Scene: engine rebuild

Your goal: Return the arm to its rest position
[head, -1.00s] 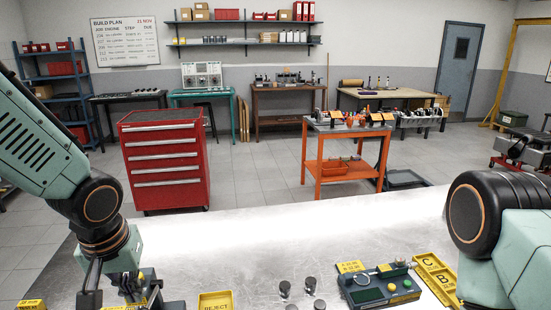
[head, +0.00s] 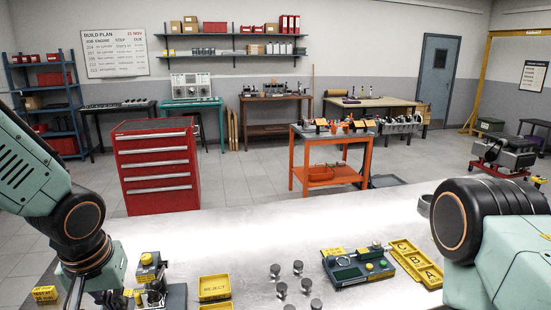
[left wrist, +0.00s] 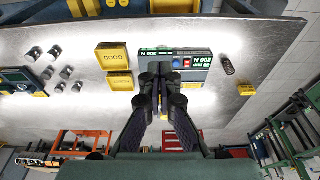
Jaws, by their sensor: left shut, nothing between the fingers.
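My left arm comes in from the left in the head view. Its gripper (head: 74,294) points down over the table's near left part, partly cut off by the frame's lower edge. In the left wrist view the left gripper (left wrist: 166,74) is shut and empty, with its fingers close together. Its tips appear in front of a grey-green device marked 200 N (left wrist: 197,62); I cannot tell the gap. My right arm shows at the right of the head view, but its gripper is out of frame.

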